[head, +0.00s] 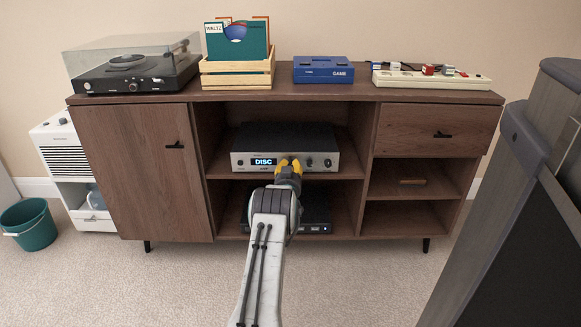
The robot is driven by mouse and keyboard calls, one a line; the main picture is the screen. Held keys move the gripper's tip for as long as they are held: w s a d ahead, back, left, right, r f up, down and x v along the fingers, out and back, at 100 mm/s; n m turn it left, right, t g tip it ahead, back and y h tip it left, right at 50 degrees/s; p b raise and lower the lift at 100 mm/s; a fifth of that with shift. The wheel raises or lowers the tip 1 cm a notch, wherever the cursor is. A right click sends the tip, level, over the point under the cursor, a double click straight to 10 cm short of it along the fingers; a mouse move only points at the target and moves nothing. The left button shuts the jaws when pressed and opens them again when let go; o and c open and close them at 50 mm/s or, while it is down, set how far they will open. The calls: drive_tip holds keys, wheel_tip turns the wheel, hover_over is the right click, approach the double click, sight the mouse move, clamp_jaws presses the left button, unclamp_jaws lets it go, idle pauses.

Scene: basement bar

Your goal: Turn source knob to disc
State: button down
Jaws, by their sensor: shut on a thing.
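A silver-fronted amplifier (326,161) stands on the upper middle shelf of the wooden cabinet. Its lit display (264,161) reads DISC. My gripper (290,163), with yellow fingertips, is at the front panel just right of the display. It is shut on a knob there, which the fingers and wrist hide. The source knob's pointer cannot be seen. Other knobs (327,162) show on the panel to the right of my gripper.
A dark device (316,228) sits on the shelf below, partly behind my arm. A turntable (135,73), a record crate (237,80), a blue game console (323,70) and a power strip (430,80) stand on the cabinet top (285,92). A dark grey structure (520,200) rises at the right.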

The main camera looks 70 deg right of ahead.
drive_tip(key=shift+w+r, duration=0.1)
drive_tip(key=shift+w, duration=0.05)
drive_tip(key=c, duration=1.1)
unclamp_jaws()
drive_tip(key=shift+v, duration=6.05)
